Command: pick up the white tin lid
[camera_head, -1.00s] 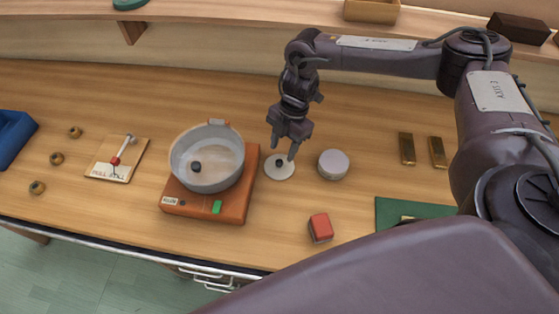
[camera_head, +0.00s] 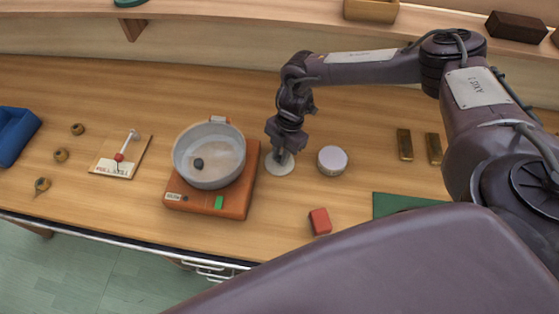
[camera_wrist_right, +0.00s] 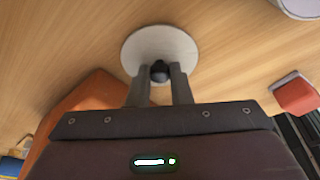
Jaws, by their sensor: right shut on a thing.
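The white tin lid (camera_head: 279,168) is a flat pale disc with a dark knob, lying on the wooden table just right of the orange-brown base. My right gripper (camera_head: 281,155) points down over it, with its fingers shut on the dark knob. In the right wrist view the lid (camera_wrist_right: 160,46) spreads beyond the fingertips, and the gripper (camera_wrist_right: 160,76) has one finger on each side of the knob. The lid appears to rest flat on the table. My left gripper is not in view.
A grey pot (camera_head: 209,155) with a dark lump inside stands on the orange-brown base (camera_head: 232,203), close left of the lid. A round white tin (camera_head: 332,160) stands close right. A red block (camera_head: 320,221) lies nearer the front. Brass bars (camera_head: 404,144) lie further right.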

